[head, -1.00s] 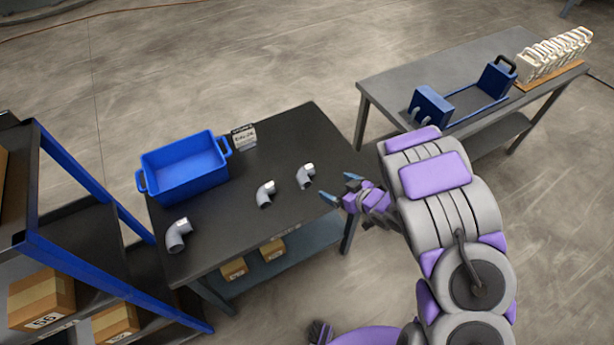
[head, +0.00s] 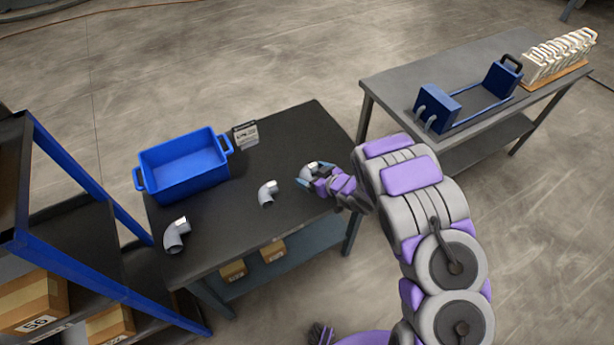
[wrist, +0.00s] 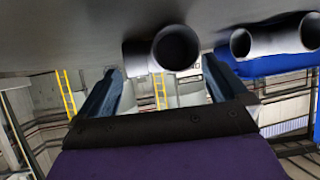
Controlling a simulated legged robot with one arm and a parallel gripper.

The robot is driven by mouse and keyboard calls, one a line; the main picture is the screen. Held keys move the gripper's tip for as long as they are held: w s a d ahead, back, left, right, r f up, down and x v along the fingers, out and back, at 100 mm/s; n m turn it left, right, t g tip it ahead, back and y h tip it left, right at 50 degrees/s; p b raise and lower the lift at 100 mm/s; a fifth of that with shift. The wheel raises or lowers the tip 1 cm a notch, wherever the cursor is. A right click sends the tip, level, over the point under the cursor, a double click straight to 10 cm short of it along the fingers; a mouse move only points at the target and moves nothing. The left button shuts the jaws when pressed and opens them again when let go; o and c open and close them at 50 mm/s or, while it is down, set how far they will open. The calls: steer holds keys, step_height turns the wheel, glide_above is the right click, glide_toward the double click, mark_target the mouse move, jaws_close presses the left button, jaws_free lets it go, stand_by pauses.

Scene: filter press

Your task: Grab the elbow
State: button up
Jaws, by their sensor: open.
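Three grey pipe elbows are on the dark table. The right one (head: 310,170) is at my gripper (head: 311,177), the middle one (head: 267,193) stands a little to its left, and the left one (head: 176,235) is near the front-left edge. My gripper is open, its blue fingertips around the right elbow in the head view; contact cannot be told. In the wrist view, which looks upside down, the nearest elbow (wrist: 168,50) shows its round opening between the fingers of my gripper (wrist: 160,85). My gripper partly hides the right elbow in the head view.
A blue bin (head: 183,166) stands at the table's back left, with a small labelled sign (head: 245,135) beside it. A blue-framed shelf (head: 75,250) with boxes is at left. A second table (head: 440,75) at right holds a blue fixture (head: 470,100) and white plates (head: 560,55).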

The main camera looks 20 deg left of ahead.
steer(key=shift+x, duration=0.95)
steer(key=shift+d+r, duration=0.2)
steer(key=shift+d, duration=0.2)
steer(key=shift+c, duration=0.4)
steer(key=shift+a+f, duration=0.15)
steer(key=shift+a, duration=0.2)
steer(key=c, duration=0.7)
steer(key=shift+d, duration=0.15)
steer(key=shift+c, duration=1)
